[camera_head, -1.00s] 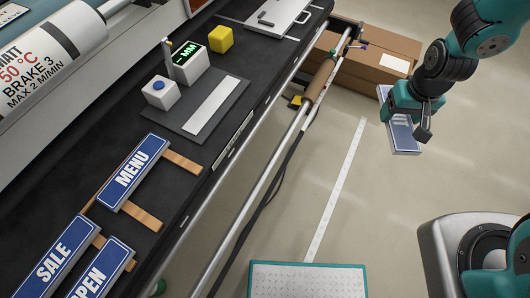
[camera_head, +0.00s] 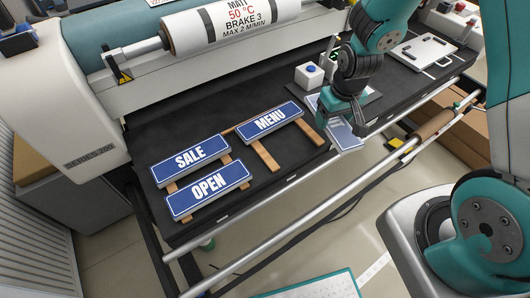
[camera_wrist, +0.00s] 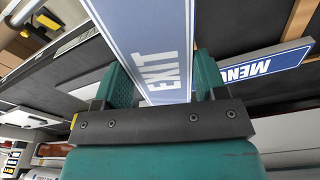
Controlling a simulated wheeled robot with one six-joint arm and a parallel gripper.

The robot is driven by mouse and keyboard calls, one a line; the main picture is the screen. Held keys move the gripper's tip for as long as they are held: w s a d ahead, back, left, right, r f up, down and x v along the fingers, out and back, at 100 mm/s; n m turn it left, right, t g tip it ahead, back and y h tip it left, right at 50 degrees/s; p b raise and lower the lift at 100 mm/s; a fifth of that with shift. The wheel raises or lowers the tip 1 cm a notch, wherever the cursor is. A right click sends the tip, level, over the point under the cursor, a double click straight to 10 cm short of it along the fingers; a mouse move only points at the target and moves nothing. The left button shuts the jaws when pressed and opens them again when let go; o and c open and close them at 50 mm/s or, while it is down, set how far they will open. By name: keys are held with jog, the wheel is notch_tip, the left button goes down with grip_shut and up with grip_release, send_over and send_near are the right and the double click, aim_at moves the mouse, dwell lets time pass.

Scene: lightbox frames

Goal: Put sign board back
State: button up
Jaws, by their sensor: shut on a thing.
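My gripper (camera_head: 341,108) is shut on a blue sign board lettered EXIT (camera_wrist: 150,45), which lies between its jaws in the wrist view. In the head view the held board (camera_head: 343,134) shows pale below the gripper, at the front edge of the black table (camera_head: 225,125). The MENU sign (camera_head: 270,119) lies on wooden slats (camera_head: 266,156) to the left of the gripper. The SALE sign (camera_head: 191,160) and the OPEN sign (camera_head: 208,189) lie on slats further left. The slat ends right of OPEN, below MENU, are bare.
A large white roller (camera_head: 225,22) runs along the back. A metal rail (camera_head: 290,221) runs along the table's front. A white board (camera_head: 423,51) lies at the right.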

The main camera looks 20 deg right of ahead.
jog(key=w+a+r+n+b, duration=0.2)
jog(key=a+r+n, duration=0.1)
jog(key=a+n, duration=0.15)
notch_tip(320, 180, up, 11)
jog(key=n+g+y+b, duration=0.1)
jog(key=n+g+b, duration=0.15)
jog(key=n, duration=1.35)
send_over(290, 149)
jog(key=shift+t, duration=0.45)
jog(key=f, duration=1.9)
jog(key=shift+w+d+f, duration=0.1)
jog(key=shift+d+f, duration=0.15)
jog(key=shift+f, duration=0.05)
jog(key=o, duration=1)
jog(key=shift+o, duration=0.2)
